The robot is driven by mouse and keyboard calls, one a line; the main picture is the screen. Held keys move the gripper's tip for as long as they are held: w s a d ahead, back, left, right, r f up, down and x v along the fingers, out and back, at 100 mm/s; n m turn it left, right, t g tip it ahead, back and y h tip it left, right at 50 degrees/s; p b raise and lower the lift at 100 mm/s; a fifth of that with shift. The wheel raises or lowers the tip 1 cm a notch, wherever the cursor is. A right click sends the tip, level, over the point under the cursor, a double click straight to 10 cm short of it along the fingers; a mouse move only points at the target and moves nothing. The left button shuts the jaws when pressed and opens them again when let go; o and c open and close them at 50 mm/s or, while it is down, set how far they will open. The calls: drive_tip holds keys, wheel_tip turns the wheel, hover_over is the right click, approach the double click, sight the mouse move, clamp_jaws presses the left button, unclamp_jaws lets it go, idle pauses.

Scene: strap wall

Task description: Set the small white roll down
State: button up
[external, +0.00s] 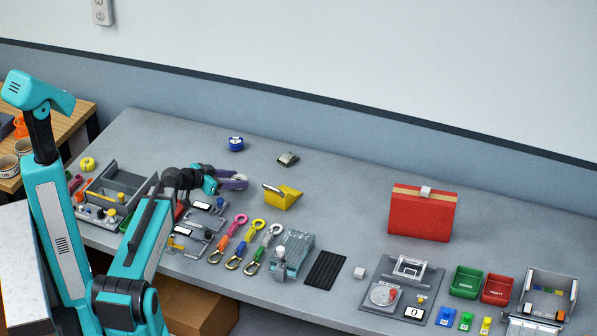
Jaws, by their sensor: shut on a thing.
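My gripper (234,181) is above the left part of the grey bench, to the left of the yellow scoop-like holder (284,197). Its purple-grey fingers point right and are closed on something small. The small white roll is not clearly visible; the fingers and distance hide most of what is between them. I cannot tell how high it is above the bench (340,225).
A blue tape roll (236,143) and a small metal object (288,158) lie behind my gripper. Hooked straps (247,244) and a clear box (294,247) lie in front. A red box (421,213) stands right. Bare bench lies between the yellow holder and red box.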

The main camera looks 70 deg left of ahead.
drive_tip(key=shift+f, duration=0.75)
drive_tip(key=shift+f, duration=0.15)
drive_tip(key=o, duration=1)
drive_tip(key=shift+o, duration=0.2)
drive_tip(key=shift+r, duration=0.25)
drive_tip(key=shift+s, duration=0.3)
drive_tip(key=b+v, duration=0.1)
drive_tip(key=v, duration=0.4)
drive_tip(key=shift+s+d+r, duration=0.15)
drive_tip(key=shift+s+r, duration=0.05)
drive_tip(key=shift+s, duration=0.1)
drive_tip(key=shift+r+p, duration=0.2)
drive_tip(key=shift+p, duration=0.65)
drive_tip(key=p+v, duration=0.2)
drive_tip(key=p, duration=0.7)
drive_tip(key=shift+s+r, duration=0.15)
drive_tip(key=shift+s, duration=0.15)
